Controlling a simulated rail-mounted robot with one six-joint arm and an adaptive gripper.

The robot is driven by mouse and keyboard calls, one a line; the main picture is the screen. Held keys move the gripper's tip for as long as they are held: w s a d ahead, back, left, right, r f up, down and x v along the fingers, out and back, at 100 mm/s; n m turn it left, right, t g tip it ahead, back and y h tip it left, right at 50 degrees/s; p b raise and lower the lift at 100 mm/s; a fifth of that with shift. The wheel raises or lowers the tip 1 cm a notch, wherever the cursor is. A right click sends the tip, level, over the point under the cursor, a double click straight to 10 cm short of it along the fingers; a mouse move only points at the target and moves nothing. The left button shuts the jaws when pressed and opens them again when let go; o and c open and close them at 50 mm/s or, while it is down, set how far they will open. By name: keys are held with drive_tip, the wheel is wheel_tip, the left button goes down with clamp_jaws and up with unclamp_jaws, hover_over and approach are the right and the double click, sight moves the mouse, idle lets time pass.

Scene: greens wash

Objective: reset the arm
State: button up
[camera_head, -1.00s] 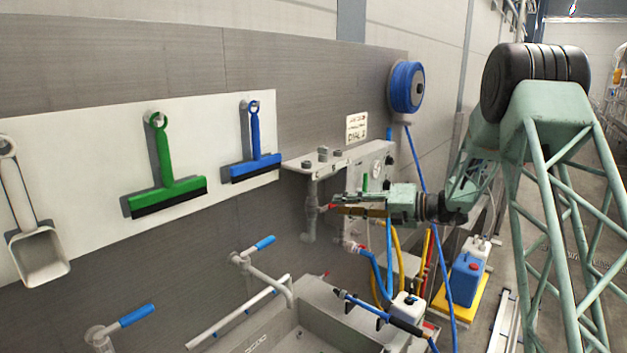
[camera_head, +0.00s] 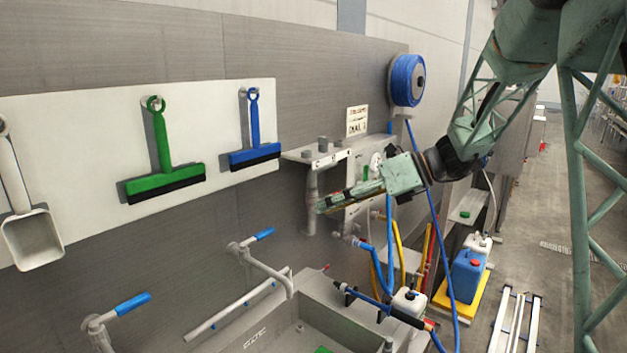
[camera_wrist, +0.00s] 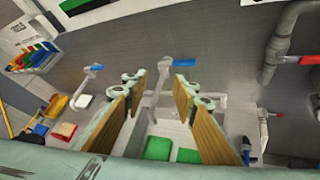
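My pale green arm (camera_head: 480,125) comes in from the upper right in the head view. My gripper (camera_head: 322,205) is in front of the wall panel, pointing left and slightly down. In the wrist view my gripper (camera_wrist: 160,84) shows two fingers with tan pads and a clear gap between them. It is open, with nothing held between the fingers. Part of the wall equipment is hidden behind the gripper in the head view.
A steel sink (camera_head: 322,312) lies below my gripper, with blue-handled taps (camera_head: 262,236) to its left. A grey shelf (camera_head: 315,154) and dial panel are close behind. A blue hose reel (camera_head: 406,80) hangs above right; a green squeegee (camera_head: 166,180) hangs left.

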drive_tip(key=s+d+n+g+h+b, duration=0.1)
drive_tip(key=s+n+h+b, duration=0.35)
drive_tip(key=s, duration=0.85)
drive_tip(key=s+d+n+g+h+b, duration=0.1)
drive_tip(key=s+d+n, duration=0.1)
drive_tip(key=s+n, duration=0.9)
drive_tip(key=s+d+f+n+t+h+b, duration=0.1)
drive_tip(key=s+d+f+n+h, duration=0.1)
drive_tip(key=s, duration=0.6)
drive_tip(key=s+d+f+n+t+h+b, duration=0.1)
drive_tip(key=s+d+f+n+h+b, duration=0.1)
drive_tip(key=s+d+n, duration=0.3)
drive_tip(key=s+d+f+n+t+h+b, duration=0.1)
drive_tip(key=s+d, duration=0.5)
drive_tip(key=s, duration=0.7)
wheel_tip(320, 180, down, 3)
drive_tip(key=n+h+b, duration=0.1)
drive_tip(key=n, duration=0.1)
drive_tip(key=shift+s+d+n, duration=0.15)
drive_tip(key=shift+d+n, duration=0.2)
drive_tip(key=shift+f+h, duration=0.1)
drive_tip(key=shift+h, duration=0.15)
